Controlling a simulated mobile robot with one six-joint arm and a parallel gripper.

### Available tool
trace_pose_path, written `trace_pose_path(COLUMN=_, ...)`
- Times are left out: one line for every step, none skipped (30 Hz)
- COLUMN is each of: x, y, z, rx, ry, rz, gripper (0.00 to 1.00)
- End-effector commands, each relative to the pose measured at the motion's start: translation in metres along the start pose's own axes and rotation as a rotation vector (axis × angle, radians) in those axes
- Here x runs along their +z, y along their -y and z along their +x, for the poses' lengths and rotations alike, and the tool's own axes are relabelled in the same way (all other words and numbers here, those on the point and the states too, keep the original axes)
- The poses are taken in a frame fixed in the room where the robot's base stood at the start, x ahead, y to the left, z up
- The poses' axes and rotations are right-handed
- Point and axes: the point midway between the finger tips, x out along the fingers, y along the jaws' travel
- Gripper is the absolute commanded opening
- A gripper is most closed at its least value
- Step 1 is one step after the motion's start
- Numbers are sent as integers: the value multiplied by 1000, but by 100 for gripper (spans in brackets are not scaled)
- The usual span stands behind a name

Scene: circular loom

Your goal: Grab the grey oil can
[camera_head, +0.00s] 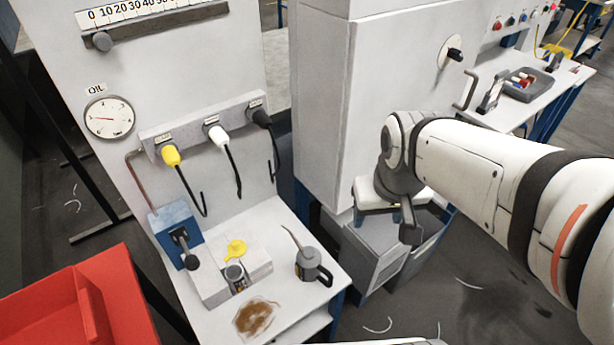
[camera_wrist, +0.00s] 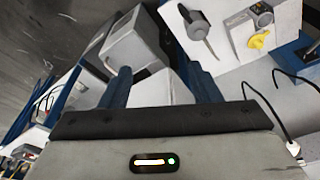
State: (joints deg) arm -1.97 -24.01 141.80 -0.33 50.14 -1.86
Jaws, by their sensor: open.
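The grey oil can (camera_head: 310,270) stands upright on the white bench, with a dark handle on its right and a thin spout pointing up and left. It also shows near the top of the wrist view (camera_wrist: 197,27), spout toward the lower right. My gripper (camera_head: 401,220) is to the right of the can and apart from it, in front of the large grey cabinet. In the wrist view, my gripper (camera_wrist: 158,80) has its two blue fingers spread with nothing held between them.
The bench (camera_head: 297,318) also holds a yellow-topped filler (camera_head: 236,250) in a pale block, left of the can, a blue box (camera_head: 175,222) with a dark lever, and a brown oil stain (camera_head: 256,318). The grey cabinet (camera_head: 335,110) stands behind. A red bin (camera_head: 110,285) is at lower left.

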Motion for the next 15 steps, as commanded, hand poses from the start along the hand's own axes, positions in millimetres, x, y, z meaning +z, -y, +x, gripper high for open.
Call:
trace_pose_path(x=-5, y=8, z=30, rx=-6, ry=23, rz=-46, gripper=61)
trace_pose_path(x=-9, y=12, z=42, rx=-9, ry=33, rz=-77, gripper=63)
trace_pose_path(x=-16, y=19, z=62, rx=-15, ry=48, rz=-126, gripper=67)
trace_pose_path(x=-21, y=24, z=77, rx=-19, ry=60, rz=-165, gripper=69)
trace_pose_path(x=-25, y=30, z=93, rx=-24, ry=72, rz=-204, gripper=72)
trace_pose_path(x=-32, y=38, z=114, rx=-30, ry=86, rz=-257, gripper=75)
trace_pose_path(x=-35, y=44, z=131, rx=-35, ry=98, rz=-296, gripper=77)
trace_pose_path(x=-40, y=51, z=146, rx=-40, ry=108, rz=-336, gripper=80)
trace_pose_path(x=-44, y=60, z=167, rx=-46, ry=122, rz=-386, gripper=83)
trace_pose_path(x=-47, y=66, z=182, rx=-50, ry=131, rz=-421, gripper=85)
trace_pose_path(x=-49, y=72, z=196, rx=-54, ry=140, rz=-455, gripper=88)
trace_pose_path(x=-52, y=80, z=214, rx=-60, ry=152, rz=-498, gripper=89)
trace_pose_path(x=-54, y=85, z=227, rx=-63, ry=158, rz=-528, gripper=89)
trace_pose_path(x=-54, y=90, z=238, rx=-67, ry=166, rz=-554, gripper=89)
trace_pose_path(x=-56, y=96, z=252, rx=-71, ry=175, rz=-587, gripper=89)
